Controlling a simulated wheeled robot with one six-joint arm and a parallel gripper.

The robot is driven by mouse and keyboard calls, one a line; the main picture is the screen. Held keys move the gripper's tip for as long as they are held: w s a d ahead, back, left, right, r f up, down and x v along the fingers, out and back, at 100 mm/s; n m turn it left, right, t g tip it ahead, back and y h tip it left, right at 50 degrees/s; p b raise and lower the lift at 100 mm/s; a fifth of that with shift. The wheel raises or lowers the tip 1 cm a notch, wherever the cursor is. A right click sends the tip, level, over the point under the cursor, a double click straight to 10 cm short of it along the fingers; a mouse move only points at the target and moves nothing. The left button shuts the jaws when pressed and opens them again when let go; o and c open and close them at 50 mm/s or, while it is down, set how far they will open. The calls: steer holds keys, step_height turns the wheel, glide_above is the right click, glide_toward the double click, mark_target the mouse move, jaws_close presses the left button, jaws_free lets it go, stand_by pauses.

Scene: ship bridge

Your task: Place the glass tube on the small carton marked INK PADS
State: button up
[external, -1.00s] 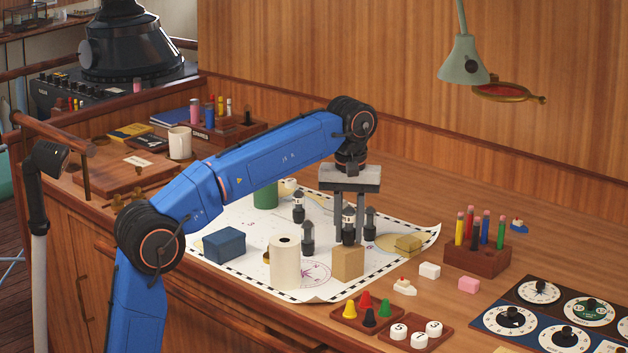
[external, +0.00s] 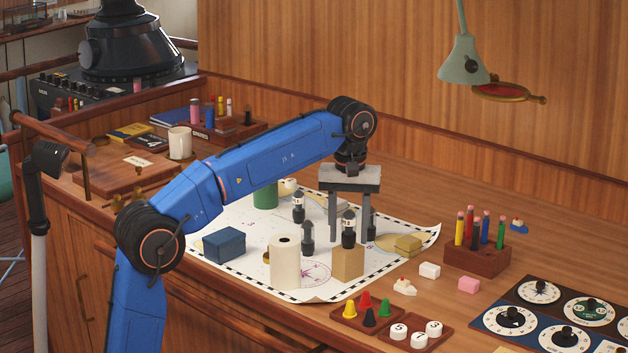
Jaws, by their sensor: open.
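A dark glass tube with a pale label band (external: 348,229) stands upright and appears to rest on top of a small tan carton (external: 348,265). No INK PADS lettering is legible on the carton from here. My gripper (external: 350,240) is open, its fingers pointing down on either side of the tube, with gaps between them and it. Similar dark tubes stand nearby: one at the back left (external: 298,207), one left of the carton (external: 307,238), and one behind my right finger (external: 371,224), partly hidden.
A cream roll (external: 285,262) stands close left of the carton, and a blue box (external: 224,245) lies farther left. A green cylinder (external: 265,195) is behind. Trays of pawns (external: 367,312) and counters lie in front.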

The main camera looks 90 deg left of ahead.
mark_target(349, 210)
steer(key=shift+r, duration=3.5)
steer(key=shift+d, duration=0.1)
steer(key=s+d+f+m+t, duration=0.1)
steer(key=s+d+f+m, duration=0.25)
steer(key=d, duration=0.25)
steer(key=s+d+f+m+t, duration=0.1)
steer(key=s+d+f+m, duration=0.1)
steer(key=s+d+f, duration=0.4)
steer(key=s+d+f+m, duration=0.2)
steer(key=s+d+m, duration=0.1)
steer(key=d, duration=0.4)
steer(key=s+d+f+m+t, duration=0.1)
steer(key=s+d+f+m, duration=0.2)
steer(key=s+f, duration=0.6)
steer(key=s+d+f+m+t, duration=0.1)
steer(key=s+d+f+m, duration=0.3)
steer(key=f, duration=1.2)
steer(key=s+d, duration=0.3)
steer(key=s, duration=0.2)
steer(key=shift+s+f+t, duration=0.2)
steer(key=shift+s+t, duration=0.15)
steer(key=shift+t, duration=0.05)
